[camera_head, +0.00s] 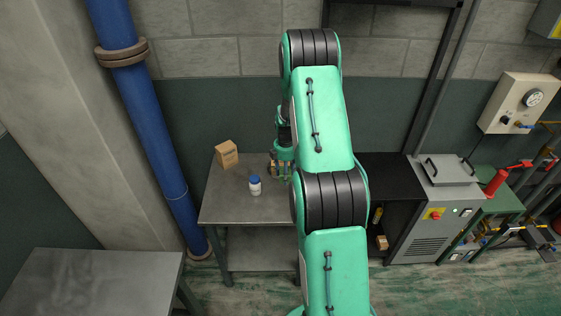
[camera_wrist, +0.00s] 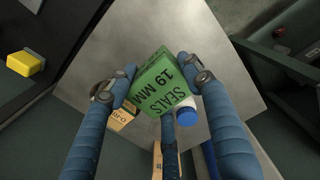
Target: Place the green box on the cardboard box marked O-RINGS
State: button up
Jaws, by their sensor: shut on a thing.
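My gripper (camera_wrist: 157,68) is shut on the green box (camera_wrist: 165,84), marked SEALS 19 MM, with blue fingers on both sides of it. The grey table top shows below it; I cannot tell the height. In the wrist view, a cardboard box (camera_wrist: 121,118) with partly covered lettering shows beside the left finger, and another cardboard box (camera_wrist: 158,162) shows lower down. I cannot read O-RINGS on either. In the head view, a cardboard box (camera_head: 227,153) stands at the table's back left, left of my gripper (camera_head: 281,168). The green box is not clear there.
A white bottle with a blue cap (camera_head: 255,186) stands on the grey table (camera_head: 222,200); its cap (camera_wrist: 188,116) shows close to the right finger. The table's left front is clear. A black shelf unit (camera_head: 393,185) and a grey machine (camera_head: 437,205) stand to the right.

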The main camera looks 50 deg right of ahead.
jog(key=w+d, duration=0.3)
jog(key=w, duration=0.1)
jog(key=w+d+f+p, duration=0.1)
jog(key=w+d, duration=0.2)
jog(key=w, duration=0.1)
jog(key=w+d+p, duration=0.1)
jog(key=w+d, duration=0.2)
jog(key=w, duration=0.1)
jog(key=shift+w+d+f, duration=0.25)
jog(key=shift+w+d, duration=0.05)
jog(key=shift+d, duration=0.1)
dwell(0.3)
jog(key=shift+f+p, duration=0.45)
jog(key=shift+f, duration=1.3)
jog(key=shift+f+b, duration=0.5)
jog(key=shift+f, duration=0.05)
jog(key=o, duration=1.1)
jog(key=shift+r, duration=0.1)
jog(key=shift+o, duration=0.2)
